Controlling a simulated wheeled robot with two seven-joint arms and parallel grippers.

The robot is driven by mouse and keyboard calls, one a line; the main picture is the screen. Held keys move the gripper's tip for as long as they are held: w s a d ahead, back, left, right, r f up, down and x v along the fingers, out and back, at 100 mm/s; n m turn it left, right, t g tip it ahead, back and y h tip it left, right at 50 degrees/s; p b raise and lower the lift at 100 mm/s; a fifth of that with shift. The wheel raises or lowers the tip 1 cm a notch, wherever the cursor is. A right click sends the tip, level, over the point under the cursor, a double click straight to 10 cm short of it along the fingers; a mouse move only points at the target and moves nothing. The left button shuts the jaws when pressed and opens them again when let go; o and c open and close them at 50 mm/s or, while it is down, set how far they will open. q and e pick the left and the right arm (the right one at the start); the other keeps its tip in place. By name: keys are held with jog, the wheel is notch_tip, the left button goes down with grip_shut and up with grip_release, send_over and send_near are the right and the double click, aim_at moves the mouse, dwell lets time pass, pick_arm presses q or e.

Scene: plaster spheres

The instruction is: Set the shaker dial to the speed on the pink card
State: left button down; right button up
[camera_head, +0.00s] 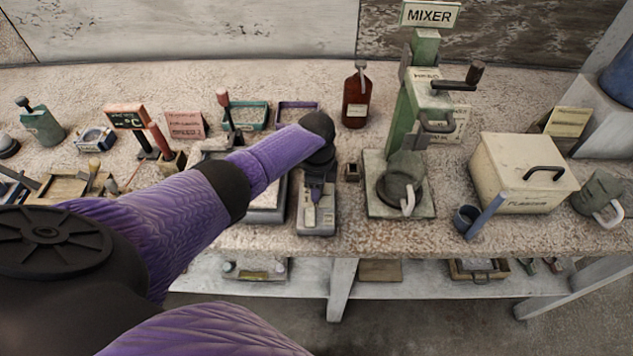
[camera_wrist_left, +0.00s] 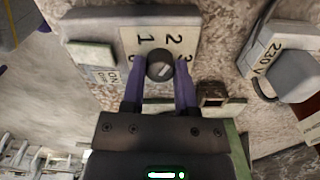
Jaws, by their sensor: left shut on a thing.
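The shaker (camera_head: 317,222) is a small grey box near the table's front edge. In the left wrist view its pale dial plate (camera_wrist_left: 158,38) carries the numbers 1, 2 and 3, with a partly hidden mark at lower left. My left gripper (camera_head: 317,178) reaches down over it. In the left wrist view my left gripper (camera_wrist_left: 160,78) has its purple fingers on both sides of the dark round dial knob (camera_wrist_left: 159,66) and is shut on it. A pale mark shows on the knob; its exact setting is unclear. The pink card (camera_head: 185,124) stands at the back left; its lettering is too small to read surely.
A green mixer (camera_head: 420,110) stands just right of the shaker. A brown bottle (camera_head: 356,98) stands behind. A 230 V socket (camera_wrist_left: 265,45) shows in the wrist view.

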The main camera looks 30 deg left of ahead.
pick_arm(q)
jog(key=shift+c, duration=1.8)
grip_release()
notch_tip(320, 180, up, 10)
jog(key=p, duration=0.4)
